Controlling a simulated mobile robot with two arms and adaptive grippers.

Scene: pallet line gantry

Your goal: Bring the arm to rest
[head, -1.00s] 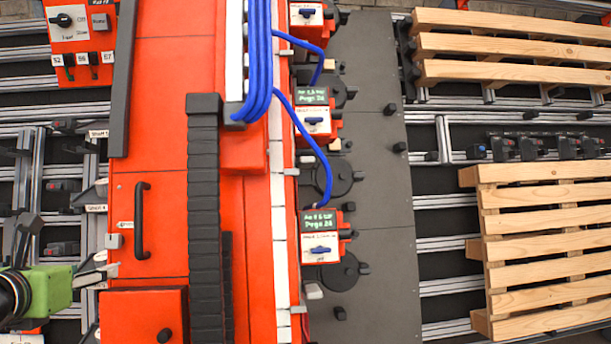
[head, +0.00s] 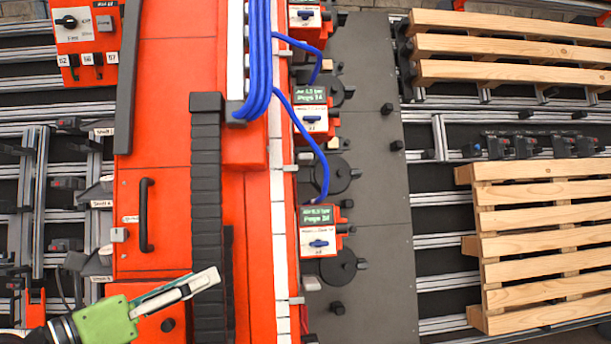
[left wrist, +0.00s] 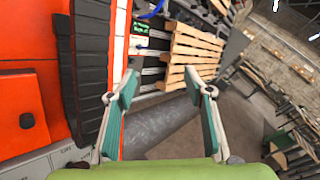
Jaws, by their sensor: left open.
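My left gripper (head: 178,294) comes in from the lower left of the head view, with a green body and pale, slender fingers. It points to the right over the orange cabinet (head: 160,215) and near the black cable chain (head: 207,200). In the left wrist view its two fingers (left wrist: 168,92) stand wide apart with nothing between them. Beyond them lie a grey floor and a grey cylindrical shape. My right gripper is in neither view.
Blue hoses (head: 262,60) run down to red units with green displays (head: 318,216). A dark grey plate (head: 365,180) lies to their right. Wooden pallets (head: 545,220) lie on rails at the right. A black handle (head: 146,215) stands out from the orange cabinet.

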